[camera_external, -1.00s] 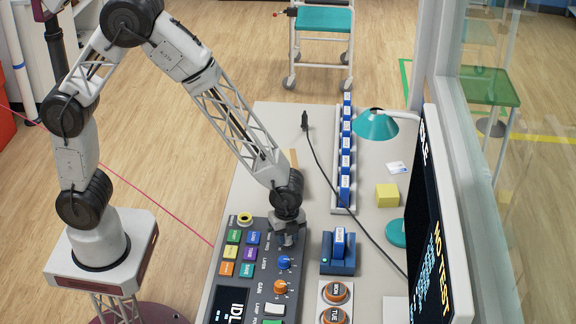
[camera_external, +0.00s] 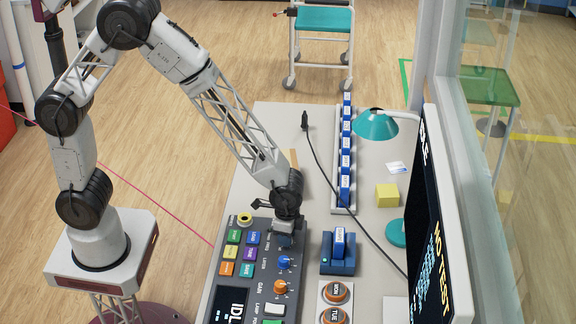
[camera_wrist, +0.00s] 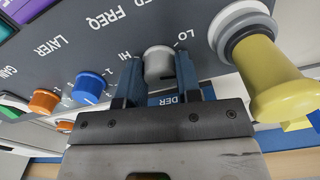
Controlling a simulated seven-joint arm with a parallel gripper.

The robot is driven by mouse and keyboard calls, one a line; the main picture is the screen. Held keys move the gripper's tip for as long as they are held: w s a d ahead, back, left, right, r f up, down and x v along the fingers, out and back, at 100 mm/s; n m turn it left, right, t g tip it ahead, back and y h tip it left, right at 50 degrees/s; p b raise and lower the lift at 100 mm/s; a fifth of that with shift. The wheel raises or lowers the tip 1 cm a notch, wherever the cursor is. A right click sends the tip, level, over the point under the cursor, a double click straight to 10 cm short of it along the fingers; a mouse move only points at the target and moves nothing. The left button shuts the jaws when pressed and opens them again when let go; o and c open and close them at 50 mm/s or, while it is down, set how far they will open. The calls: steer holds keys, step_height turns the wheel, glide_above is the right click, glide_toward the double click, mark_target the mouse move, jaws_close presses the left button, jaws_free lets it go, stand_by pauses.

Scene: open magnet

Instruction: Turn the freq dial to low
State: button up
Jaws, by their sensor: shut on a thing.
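The freq dial (camera_wrist: 158,62) is a grey round knob on the dark control panel (camera_external: 262,240). In the wrist view the FREQ lettering is beside it, with HI to its left and LO to its right. My gripper (camera_wrist: 158,76) is shut on the dial, with one blue finger on each side. I cannot make out which label the dial's mark points to. In the external view my gripper (camera_external: 284,238) is down at the panel's far right corner and hides the dial.
A blue layer knob (camera_external: 284,262) and an orange gain knob (camera_external: 280,287) are close by on the panel. A yellow knob (camera_wrist: 272,80) sticks up beside my gripper. A blue block holder (camera_external: 338,262) stands to the right.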

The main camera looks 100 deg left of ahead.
steer(key=n, duration=0.3)
steer(key=shift+n, duration=2.4)
steer(key=o, duration=0.9)
steer(key=shift+o, duration=0.2)
steer(key=shift+r, duration=3.9)
